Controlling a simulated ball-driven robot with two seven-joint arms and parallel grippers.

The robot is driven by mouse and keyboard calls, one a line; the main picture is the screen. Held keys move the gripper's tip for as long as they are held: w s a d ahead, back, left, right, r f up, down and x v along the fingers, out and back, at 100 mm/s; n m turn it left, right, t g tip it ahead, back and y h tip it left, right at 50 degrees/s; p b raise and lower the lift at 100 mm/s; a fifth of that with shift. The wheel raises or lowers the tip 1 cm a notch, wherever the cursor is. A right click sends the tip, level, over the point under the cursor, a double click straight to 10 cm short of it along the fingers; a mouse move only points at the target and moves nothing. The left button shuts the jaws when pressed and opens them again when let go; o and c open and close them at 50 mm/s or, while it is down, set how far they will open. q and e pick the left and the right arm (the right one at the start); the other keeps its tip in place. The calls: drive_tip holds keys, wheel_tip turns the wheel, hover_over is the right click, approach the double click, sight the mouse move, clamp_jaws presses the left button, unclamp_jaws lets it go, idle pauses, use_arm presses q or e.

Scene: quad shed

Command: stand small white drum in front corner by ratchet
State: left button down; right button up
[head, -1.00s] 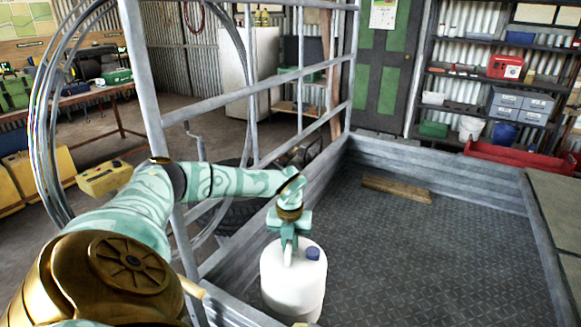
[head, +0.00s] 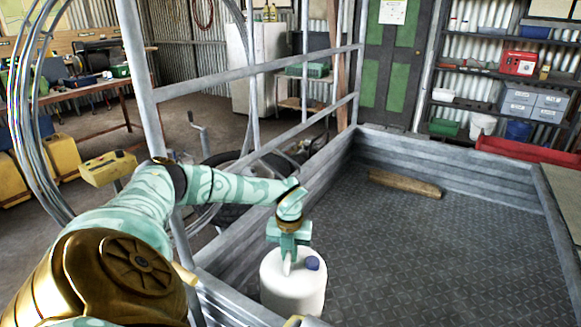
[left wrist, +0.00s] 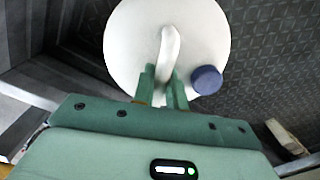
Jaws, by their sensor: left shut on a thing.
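The small white drum (head: 292,288) has a blue cap and a top handle. It is upright inside the grey trailer tray, near its left wall, at the bottom of the head view. My left gripper (head: 289,262) is shut on the drum's handle from above. In the left wrist view the two green fingers (left wrist: 163,95) hold the white handle on the drum's top (left wrist: 125,45). The drum's base is hard to see, so I cannot tell if it touches the floor. I cannot identify the ratchet with certainty. My right gripper is out of view.
A wooden block (head: 405,184) lies at the tray's far end. The patterned tray floor (head: 430,250) right of the drum is clear. A grey rail frame (head: 260,85) rises along the left wall. A yellow thing (head: 295,321) shows at the bottom edge.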

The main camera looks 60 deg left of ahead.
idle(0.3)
use_arm(q)
drive_tip(key=c, duration=1.3)
unclamp_jaws()
drive_tip(key=shift+c, duration=0.2)
drive_tip(key=shift+f, duration=0.1)
